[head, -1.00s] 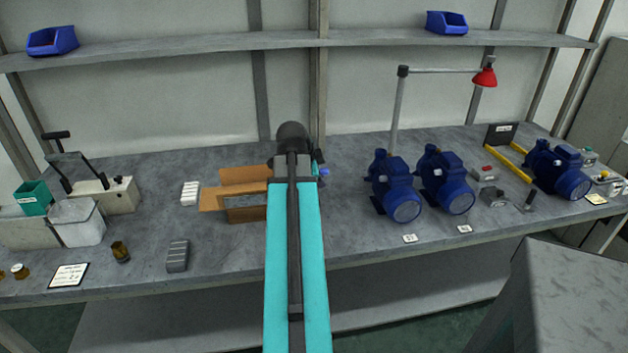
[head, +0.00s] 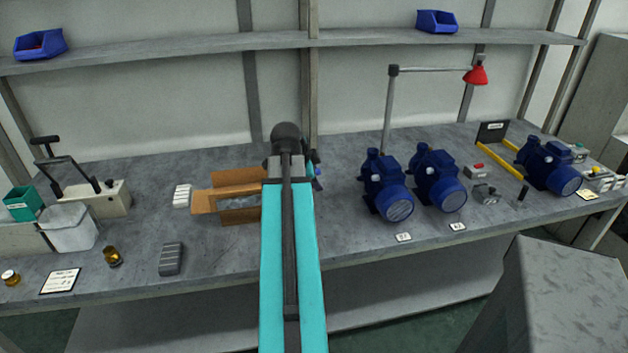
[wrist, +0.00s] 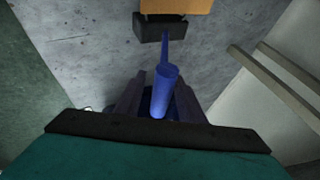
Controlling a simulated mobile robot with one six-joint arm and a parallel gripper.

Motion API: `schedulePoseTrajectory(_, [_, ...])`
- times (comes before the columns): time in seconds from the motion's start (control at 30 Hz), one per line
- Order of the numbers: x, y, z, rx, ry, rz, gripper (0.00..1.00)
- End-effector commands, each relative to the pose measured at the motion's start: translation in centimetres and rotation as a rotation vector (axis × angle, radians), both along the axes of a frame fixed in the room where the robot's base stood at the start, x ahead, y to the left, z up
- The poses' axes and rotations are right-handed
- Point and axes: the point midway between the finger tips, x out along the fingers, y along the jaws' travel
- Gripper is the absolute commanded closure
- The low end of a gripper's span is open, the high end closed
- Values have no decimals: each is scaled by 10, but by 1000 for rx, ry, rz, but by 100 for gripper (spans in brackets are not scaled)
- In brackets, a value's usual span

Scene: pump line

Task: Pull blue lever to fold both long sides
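The blue lever (wrist: 165,92) fills the middle of the wrist view. Its thin stem runs up to a dark block beside an orange-brown cardboard edge. My gripper (wrist: 160,100) has its dark fingers on both sides of the lever handle and appears shut on it. In the head view a bit of the lever (head: 317,184) shows just right of my arm, which hides most of it and the gripper. The cardboard box (head: 236,217) stands left of my arm, its right end hidden. Its left flap sticks out, and brown panels show along its back and front sides.
A white block (head: 182,195) and a grey block (head: 171,259) lie left of the box. A sealer-like machine (head: 95,198) stands farther left. Blue pumps (head: 386,187) and a lamp post (head: 389,110) stand to the right. A grey block (head: 570,300) is at front right.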

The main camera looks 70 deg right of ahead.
Motion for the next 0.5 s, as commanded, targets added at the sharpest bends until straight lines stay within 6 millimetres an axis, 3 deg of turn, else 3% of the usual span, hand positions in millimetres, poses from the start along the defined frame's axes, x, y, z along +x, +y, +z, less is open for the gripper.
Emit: schedulePoseTrajectory(0.5, [4, 23, 32, -2, -1, 2, 64])
